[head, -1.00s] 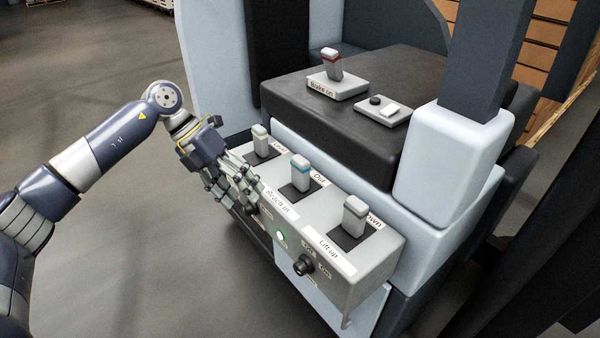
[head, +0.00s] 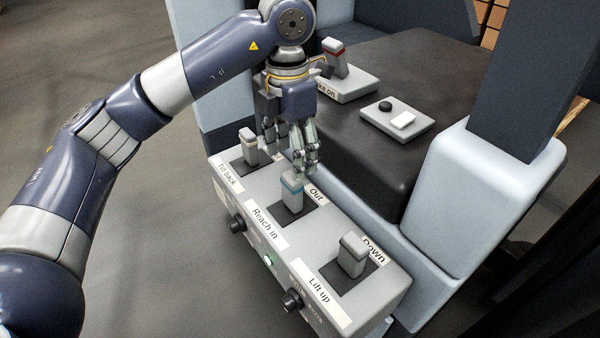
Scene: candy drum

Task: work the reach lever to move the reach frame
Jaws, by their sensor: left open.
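My right gripper is not in view. The reach frame cannot be made out.
The tilt lever (head: 248,148) stands left of the reach lever and the lift lever (head: 352,254) to its right. A brake lever (head: 334,58) with a red band stands on the black top behind.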

